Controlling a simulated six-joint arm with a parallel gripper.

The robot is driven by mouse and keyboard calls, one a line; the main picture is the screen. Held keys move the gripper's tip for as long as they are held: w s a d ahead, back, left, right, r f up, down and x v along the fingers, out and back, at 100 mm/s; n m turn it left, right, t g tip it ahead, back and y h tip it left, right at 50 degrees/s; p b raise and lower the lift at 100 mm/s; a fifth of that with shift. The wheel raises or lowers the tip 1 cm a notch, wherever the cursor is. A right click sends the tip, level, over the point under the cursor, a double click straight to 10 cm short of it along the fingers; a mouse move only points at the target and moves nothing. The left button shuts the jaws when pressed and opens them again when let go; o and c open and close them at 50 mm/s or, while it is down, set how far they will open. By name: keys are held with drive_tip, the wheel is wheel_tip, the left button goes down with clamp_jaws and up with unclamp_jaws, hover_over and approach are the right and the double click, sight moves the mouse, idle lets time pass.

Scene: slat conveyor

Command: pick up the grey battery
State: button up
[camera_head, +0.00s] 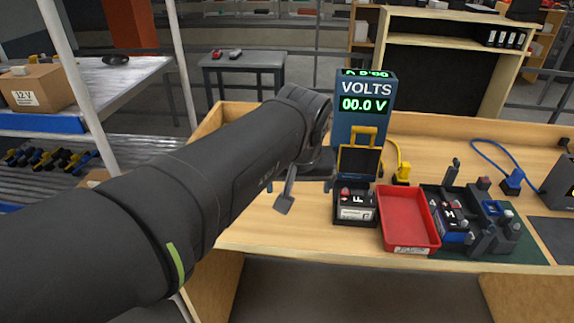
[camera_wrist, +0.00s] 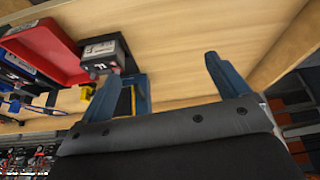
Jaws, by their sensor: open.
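My gripper (camera_head: 307,193) is open and empty, over the bench to the left of this battery. The battery lies outside the fingers, beyond the left one. The gap between fingertips and bench is hard to judge.
A red tray (camera_head: 408,221) stands right of the battery. Further right, a dark fixture (camera_head: 490,235) holds a blue battery (camera_head: 455,230) marked H. A blue voltmeter (camera_head: 363,105) reading 00.0 V stands behind, with a yellow cable clip (camera_head: 402,174).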

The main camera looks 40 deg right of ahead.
drive_tip(key=r+m, duration=0.1)
hover_over(358, 198)
drive_tip(key=s+a, duration=0.4)
drive_tip(key=x, duration=1.1)
drive_tip(key=shift+s+d+f, duration=0.1)
drive_tip(key=shift+d+f, duration=0.1)
drive_tip(key=shift+d, duration=0.1)
drive_tip(key=shift+x, duration=2.7)
drive_tip(key=shift+a+f, duration=0.1)
drive_tip(key=shift+a, duration=0.1)
drive_tip(key=shift+c, duration=0.2)
drive_tip(key=c, duration=0.9)
drive_tip(key=shift+c, duration=0.2)
drive_tip(key=shift+r, duration=0.2)
